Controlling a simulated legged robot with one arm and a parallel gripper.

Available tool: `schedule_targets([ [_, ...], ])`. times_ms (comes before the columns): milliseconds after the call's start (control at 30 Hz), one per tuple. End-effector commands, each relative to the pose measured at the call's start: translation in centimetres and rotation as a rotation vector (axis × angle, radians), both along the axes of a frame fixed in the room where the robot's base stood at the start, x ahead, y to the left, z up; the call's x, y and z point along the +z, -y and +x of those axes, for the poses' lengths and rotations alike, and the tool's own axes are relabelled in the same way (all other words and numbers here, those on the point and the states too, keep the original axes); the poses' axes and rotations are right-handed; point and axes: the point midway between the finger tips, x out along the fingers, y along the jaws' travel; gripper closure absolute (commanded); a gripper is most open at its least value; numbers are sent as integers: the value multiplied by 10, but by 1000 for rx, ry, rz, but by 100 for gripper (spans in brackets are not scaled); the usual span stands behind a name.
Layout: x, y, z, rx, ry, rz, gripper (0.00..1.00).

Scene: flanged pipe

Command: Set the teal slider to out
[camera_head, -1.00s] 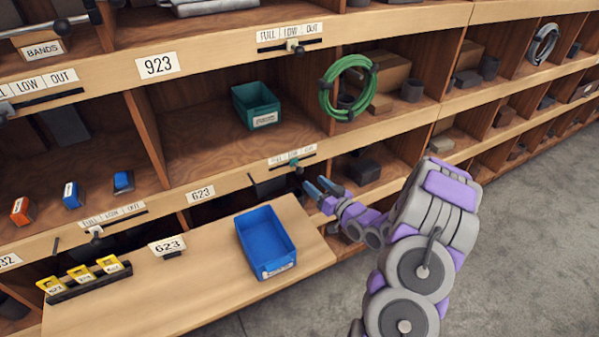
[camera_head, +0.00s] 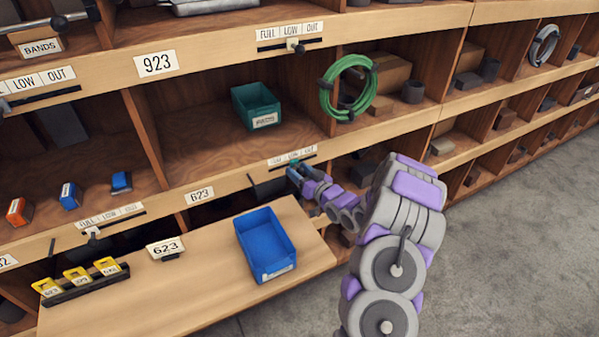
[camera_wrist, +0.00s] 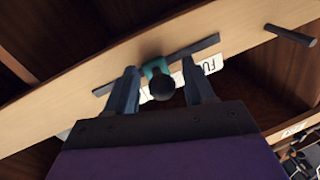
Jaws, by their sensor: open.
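The teal slider (camera_head: 294,163) sits on a dark rail on the shelf edge, under a FULL, LOW, OUT label (camera_head: 292,157). In the wrist view, the teal slider (camera_wrist: 155,68) with its dark round knob is near the middle of the rail (camera_wrist: 200,47), around LOW. My gripper (camera_head: 294,173) is at the slider. In the wrist view, my gripper (camera_wrist: 160,75) is open, with one finger on each side of the knob and visible gaps. The fingers partly hide the label (camera_wrist: 207,66), whose FULL end shows at the right.
A blue bin (camera_head: 265,243) stands on the pull-out board (camera_head: 200,290) below. A teal bin (camera_head: 256,105) and a green hose coil (camera_head: 347,87) are on the shelf above. A dark peg (camera_wrist: 290,35) sticks out from the shelf edge beside the rail.

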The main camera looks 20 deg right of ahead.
Motion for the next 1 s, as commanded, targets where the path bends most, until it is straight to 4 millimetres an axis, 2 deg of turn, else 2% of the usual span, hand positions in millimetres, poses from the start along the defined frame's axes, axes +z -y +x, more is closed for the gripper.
schedule_targets([
  [67,0,0,0,0,0,0,48],
  [600,0,0,0,0,0,0,99],
  [1000,0,5,0,-2,-1,-1,100],
])
